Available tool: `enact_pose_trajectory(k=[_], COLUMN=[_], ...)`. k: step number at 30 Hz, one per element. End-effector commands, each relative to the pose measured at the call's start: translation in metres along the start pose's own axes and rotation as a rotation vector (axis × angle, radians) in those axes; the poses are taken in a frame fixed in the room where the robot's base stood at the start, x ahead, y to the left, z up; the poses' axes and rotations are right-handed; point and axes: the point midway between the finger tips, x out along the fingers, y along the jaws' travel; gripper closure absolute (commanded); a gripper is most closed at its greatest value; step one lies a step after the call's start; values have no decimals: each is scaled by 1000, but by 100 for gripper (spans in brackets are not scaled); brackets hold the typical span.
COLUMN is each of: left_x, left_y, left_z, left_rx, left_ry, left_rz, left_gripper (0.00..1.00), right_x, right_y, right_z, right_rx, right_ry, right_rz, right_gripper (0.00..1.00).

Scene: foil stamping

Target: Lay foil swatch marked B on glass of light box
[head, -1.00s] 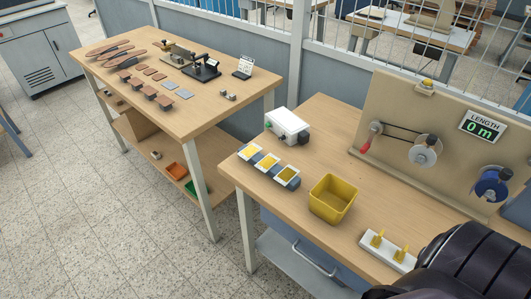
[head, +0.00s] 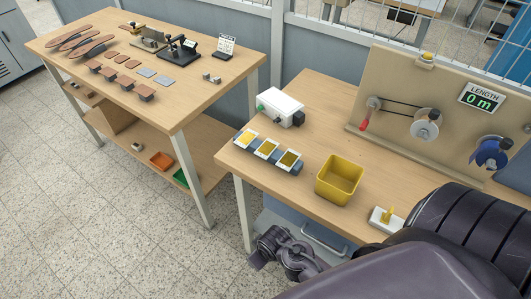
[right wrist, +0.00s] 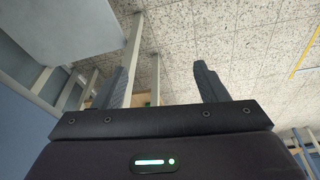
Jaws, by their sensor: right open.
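Three foil swatches in white frames lie in a row on a blue-grey rack near the table's left edge: a left one (head: 246,138), a middle one (head: 267,149) and a right one (head: 290,160). Their marks are too small to read, so I cannot tell which is B. A white box (head: 280,106) with a green button and dark fittings stands behind them; it may be the light box, but I cannot make out its glass. My right gripper (head: 262,256) is in front of the table, below its top. It is open and empty in the right wrist view (right wrist: 162,82). My left gripper is not in view.
A yellow bin (head: 339,181) stands right of the swatches. A white block with a yellow peg (head: 385,218) is partly hidden by my arm. A winding board (head: 390,95) stands behind. A second table (head: 200,95) with leather pieces and a press is at left.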

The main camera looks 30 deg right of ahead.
Motion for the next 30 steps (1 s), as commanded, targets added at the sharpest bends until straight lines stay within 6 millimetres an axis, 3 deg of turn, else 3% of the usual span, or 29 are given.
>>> enact_pose_trajectory(k=[1, 5, 9, 12, 15, 20, 24, 27, 30], left_x=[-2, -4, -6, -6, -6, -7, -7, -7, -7], left_y=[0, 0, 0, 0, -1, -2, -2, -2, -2], left_z=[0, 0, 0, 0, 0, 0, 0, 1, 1], left_rx=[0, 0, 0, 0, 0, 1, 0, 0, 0], left_ry=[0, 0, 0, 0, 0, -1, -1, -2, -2], left_rz=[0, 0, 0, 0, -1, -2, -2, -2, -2], left_gripper=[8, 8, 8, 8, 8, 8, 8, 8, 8], right_x=[-28, -96, -175, -216, -243, -264, -256, -237, -213], right_y=[-2, -13, -47, -82, -119, -178, -212, -214, -195], right_z=[-22, -74, -140, -181, -209, -235, -239, -236, -233], right_rx=[-17, -88, -271, -451, -637, -981, -1316, -1535, -1725], right_ry=[33, 126, 304, 448, 572, 735, 797, 773, 691], right_rz=[-2, -9, -19, -25, -29, -38, -51, -64, -80], right_gripper=[34, 34, 34, 34, 34, 34, 34, 34, 34])
